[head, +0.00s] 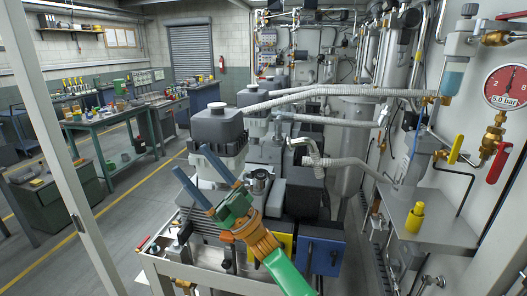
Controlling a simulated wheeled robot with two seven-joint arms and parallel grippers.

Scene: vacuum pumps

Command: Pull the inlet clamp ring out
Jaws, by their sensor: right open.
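My right gripper (191,160) has two blue fingers spread apart with nothing held between them. Its green and orange body comes up from the bottom middle, and the fingers point up and left in front of the nearest pump (217,127). A dark round inlet fitting (260,180) with a metallic top stands on the pump just right of the fingers, apart from them. A metal elbow (300,146) at a grey hose end is farther right. The clamp ring is too small to tell apart for certain. My left gripper is not in view.
Ribbed grey hoses (330,92) cross above the pumps to the right wall. A pale frame post (62,140) stands at the left. Green workbenches (120,118) lie beyond open floor.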

